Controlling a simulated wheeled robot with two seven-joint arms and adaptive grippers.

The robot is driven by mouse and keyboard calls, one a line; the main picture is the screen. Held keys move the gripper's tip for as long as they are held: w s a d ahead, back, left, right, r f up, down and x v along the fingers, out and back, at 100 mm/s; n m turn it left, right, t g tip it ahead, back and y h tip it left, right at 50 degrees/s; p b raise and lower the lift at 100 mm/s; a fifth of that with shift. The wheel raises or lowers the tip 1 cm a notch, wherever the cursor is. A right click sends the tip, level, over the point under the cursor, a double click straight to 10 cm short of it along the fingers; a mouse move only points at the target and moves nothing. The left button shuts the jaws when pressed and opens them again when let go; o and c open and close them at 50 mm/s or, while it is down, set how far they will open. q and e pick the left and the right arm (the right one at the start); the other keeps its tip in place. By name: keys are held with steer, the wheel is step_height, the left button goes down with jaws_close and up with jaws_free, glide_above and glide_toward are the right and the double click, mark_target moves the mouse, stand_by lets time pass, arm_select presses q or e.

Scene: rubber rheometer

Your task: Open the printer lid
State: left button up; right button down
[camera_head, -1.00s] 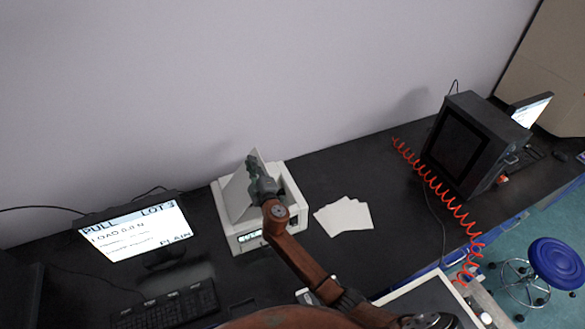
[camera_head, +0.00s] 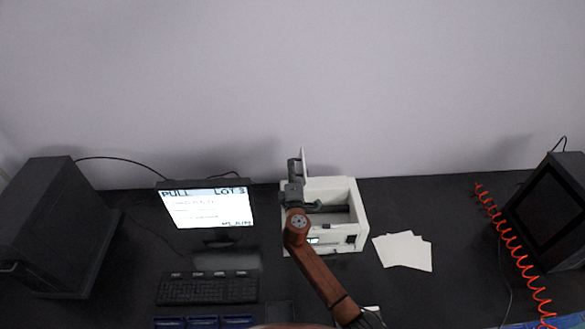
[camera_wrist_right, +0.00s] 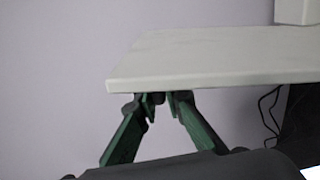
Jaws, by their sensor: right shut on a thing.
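The white printer (camera_head: 357,205) stands on the black bench, open at the top with its dark inside showing. Its lid (camera_head: 304,163) stands up near vertical at the printer's left side, seen almost edge-on. My right gripper (camera_head: 294,168) is at the lid's upper part, on its left side. In the right wrist view the lid (camera_wrist_right: 215,55) is a broad pale plate, and the green fingers (camera_wrist_right: 163,97) are shut on its edge. The arm partly hides the printer's left front. My left gripper is not in view.
A lit monitor (camera_head: 207,208) and a black keyboard (camera_head: 207,288) are left of the printer. White sheets (camera_head: 403,252) lie to its right. A dark machine (camera_head: 550,210) and a red coiled cord (camera_head: 513,245) are at the far right. A black box (camera_head: 55,225) stands far left.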

steer(key=shift+r, duration=0.15)
steer(key=c, duration=2)
jaws_free()
steer(key=shift+c, duration=0.2)
steer(key=s+d, duration=0.1)
steer(key=s, duration=1.1)
